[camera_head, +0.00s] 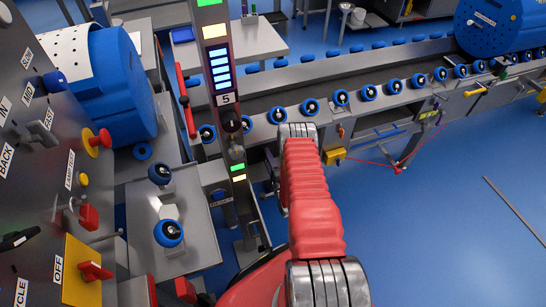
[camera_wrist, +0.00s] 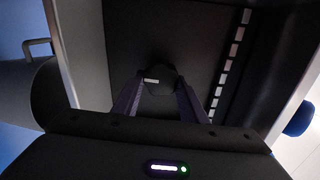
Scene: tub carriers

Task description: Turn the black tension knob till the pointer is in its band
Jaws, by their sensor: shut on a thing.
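In the wrist view the black tension knob (camera_wrist: 163,74) sits on a dark panel, with a short white mark on its face. My gripper (camera_wrist: 158,84) is shut on it, one finger on each side. The knob's lower part is hidden between the fingers. A row of white marks (camera_wrist: 228,65) runs down the panel to the right of the knob. I cannot make out a pointer or a band there. In the head view my red-sleeved arm reaches away from me, and my gripper and the held knob are hidden behind it.
A post (camera_head: 222,75) with lit bars and a "5" label stands left of my arm. Behind runs a roller conveyor (camera_head: 390,90) with a blue drum (camera_head: 495,28). A control panel (camera_head: 30,150) fills the left. Blue floor (camera_head: 450,220) lies open at right.

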